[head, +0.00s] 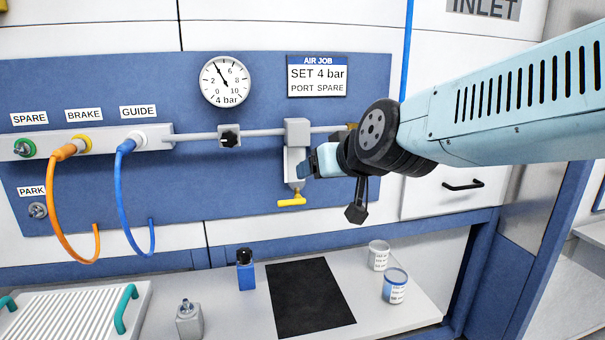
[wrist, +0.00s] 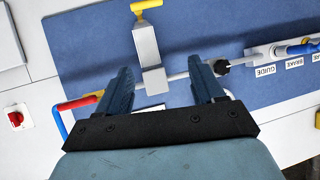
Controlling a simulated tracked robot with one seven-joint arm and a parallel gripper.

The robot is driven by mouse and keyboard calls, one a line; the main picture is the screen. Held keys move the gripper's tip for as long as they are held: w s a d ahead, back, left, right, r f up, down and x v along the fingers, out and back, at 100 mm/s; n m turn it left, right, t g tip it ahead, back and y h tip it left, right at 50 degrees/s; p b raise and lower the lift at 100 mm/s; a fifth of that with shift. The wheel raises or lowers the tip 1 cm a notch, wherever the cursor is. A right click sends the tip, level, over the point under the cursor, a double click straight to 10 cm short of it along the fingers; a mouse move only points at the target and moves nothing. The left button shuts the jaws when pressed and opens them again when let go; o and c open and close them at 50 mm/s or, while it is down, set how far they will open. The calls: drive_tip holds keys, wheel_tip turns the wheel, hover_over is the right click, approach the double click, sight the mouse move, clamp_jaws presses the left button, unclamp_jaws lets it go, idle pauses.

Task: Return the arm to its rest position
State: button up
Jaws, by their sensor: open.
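My arm (head: 500,110) reaches in from the right in the head view, toward the blue wall panel. My gripper (head: 312,161) is in front of the panel, by the grey regulator body with a yellow lever (head: 291,200). In the wrist view my gripper (wrist: 160,66) has its two dark blue fingers spread apart with nothing held between them. The grey body (wrist: 149,45) appears between and beyond the fingers, upside down. I cannot tell whether any finger touches it. In the head view, my wrist and gripper hide part of the pipe.
A gauge (head: 224,81) and black knob (head: 229,136) sit left of my gripper. Orange (head: 82,215) and blue (head: 130,205) hoses hang from BRAKE and GUIDE.

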drive_tip(key=s+d+f+m+g+h, duration=0.2)
drive_tip(key=s+d, duration=0.4)
drive_tip(key=d, duration=0.4)
drive_tip(key=s+d+f+m+g+h, duration=0.2)
drive_tip(key=s+d, duration=0.4)
drive_tip(key=d, duration=0.4)
wheel_tip(320, 180, down, 2)
drive_tip(key=shift+s+f+g+h, duration=0.1)
drive_tip(key=shift+s+g+h, duration=0.3)
drive_tip(key=shift+g+h, duration=0.35)
drive_tip(key=shift+a, duration=0.1)
idle(1.5)
